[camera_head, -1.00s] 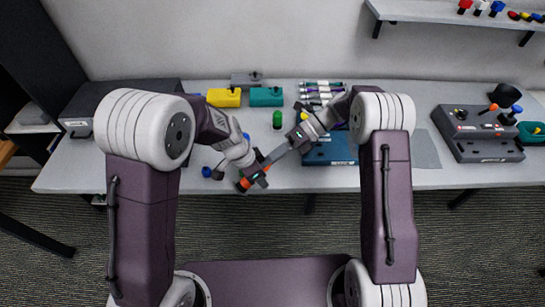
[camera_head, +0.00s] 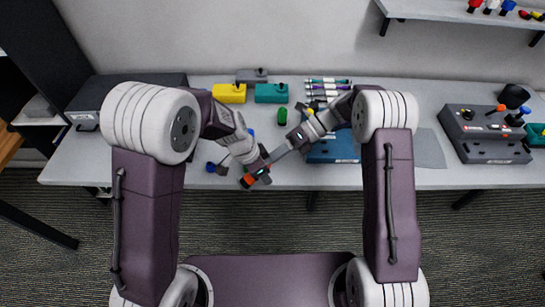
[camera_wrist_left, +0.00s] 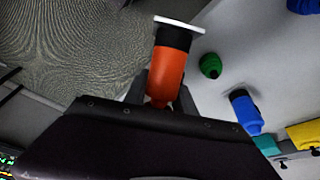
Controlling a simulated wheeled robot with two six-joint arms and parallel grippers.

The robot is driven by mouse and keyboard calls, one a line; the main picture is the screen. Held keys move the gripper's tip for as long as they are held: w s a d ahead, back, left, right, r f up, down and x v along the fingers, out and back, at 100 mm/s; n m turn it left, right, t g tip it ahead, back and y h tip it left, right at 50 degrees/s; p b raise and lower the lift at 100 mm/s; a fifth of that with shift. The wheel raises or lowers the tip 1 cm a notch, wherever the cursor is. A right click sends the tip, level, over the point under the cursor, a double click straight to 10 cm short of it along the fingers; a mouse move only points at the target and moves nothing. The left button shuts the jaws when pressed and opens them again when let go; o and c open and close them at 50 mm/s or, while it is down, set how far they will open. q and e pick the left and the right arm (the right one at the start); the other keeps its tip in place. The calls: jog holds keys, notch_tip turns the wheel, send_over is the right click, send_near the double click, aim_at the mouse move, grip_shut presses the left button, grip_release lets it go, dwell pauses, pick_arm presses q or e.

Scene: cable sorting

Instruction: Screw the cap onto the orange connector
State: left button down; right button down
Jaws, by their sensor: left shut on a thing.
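The orange connector (camera_wrist_left: 168,75) is in my left gripper, with a black band and a flat white piece at its far end in the left wrist view. I cannot make out the cap for certain.
A green piece (camera_head: 282,116) and a blue piece (camera_head: 211,167) lie on the table (camera_head: 420,178). Yellow (camera_head: 230,93) and teal (camera_head: 271,93) boxes stand behind. A blue box (camera_head: 335,152) is beside my right gripper. A grey control box (camera_head: 487,135) stands at the right.

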jog(key=shift+s+a+f, duration=0.1)
jog(key=shift+a+f, duration=0.05)
jog(key=shift+a, duration=0.05)
jog(key=m, duration=0.3)
dwell(0.3)
jog(key=c, duration=1.1)
grip_release()
